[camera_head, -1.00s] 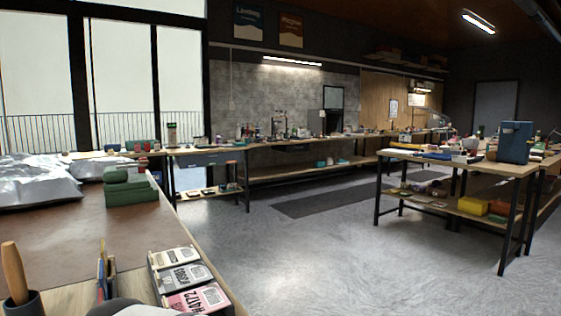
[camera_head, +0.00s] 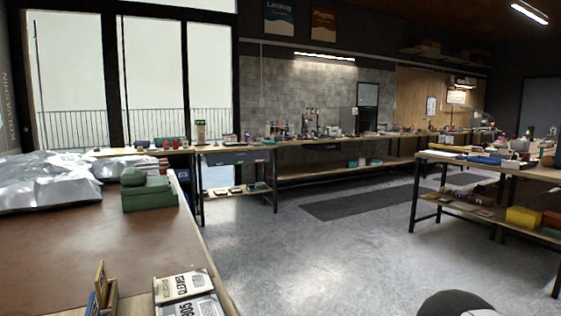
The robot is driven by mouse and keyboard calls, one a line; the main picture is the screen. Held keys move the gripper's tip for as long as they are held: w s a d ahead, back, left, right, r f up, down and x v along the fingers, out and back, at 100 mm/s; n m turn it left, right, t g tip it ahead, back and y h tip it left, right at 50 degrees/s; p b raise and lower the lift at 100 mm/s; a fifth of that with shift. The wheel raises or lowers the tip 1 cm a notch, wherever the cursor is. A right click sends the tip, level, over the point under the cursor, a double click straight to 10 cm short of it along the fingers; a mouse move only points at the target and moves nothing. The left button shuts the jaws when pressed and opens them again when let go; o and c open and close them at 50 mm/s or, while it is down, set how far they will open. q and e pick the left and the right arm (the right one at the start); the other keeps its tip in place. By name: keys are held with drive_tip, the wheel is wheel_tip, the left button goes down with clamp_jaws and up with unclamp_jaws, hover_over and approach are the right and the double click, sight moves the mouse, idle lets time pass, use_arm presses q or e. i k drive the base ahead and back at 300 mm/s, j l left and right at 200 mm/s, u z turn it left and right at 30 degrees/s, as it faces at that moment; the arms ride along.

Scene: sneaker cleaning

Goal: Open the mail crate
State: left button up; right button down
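I cannot make out a mail crate for certain in this view. A green box-like object (camera_head: 150,193) with a smaller rounded green piece on top sits on the brown-topped workbench (camera_head: 110,235) at the left; I cannot tell what it is. Neither of my grippers is in view. A dark rounded part at the bottom right edge looks like part of my own arm.
Silvery plastic packages (camera_head: 45,185) lie on the bench at the left. A long bench (camera_head: 330,139) runs along the back wall. A shelved table (camera_head: 490,164) stands at the right.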

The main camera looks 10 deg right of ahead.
sight(244, 157)
drive_tip(key=k+z, duration=0.3)
drive_tip(key=k+l+z, duration=0.3)
drive_tip(key=i+l+z, duration=0.45)
drive_tip(key=i+z, duration=0.65)
drive_tip(key=i+j+u, duration=0.2)
drive_tip(key=i+u, duration=0.15)
drive_tip(key=u, duration=0.15)
drive_tip(key=i+u, duration=0.8)
drive_tip(key=u, duration=0.15)
drive_tip(key=i+l+u, duration=0.25)
drive_tip(key=u, duration=0.2)
drive_tip(key=i+j+u, duration=0.15)
drive_tip(key=i, duration=1.05)
drive_tip(key=i+j+u, duration=0.1)
drive_tip(key=i, duration=1.1)
drive_tip(key=i+l+z, duration=0.15)
drive_tip(key=i+z, duration=0.15)
drive_tip(key=i, duration=0.85)
drive_tip(key=i+j+z, duration=0.15)
drive_tip(key=i+z, duration=0.2)
drive_tip(key=i, duration=0.8)
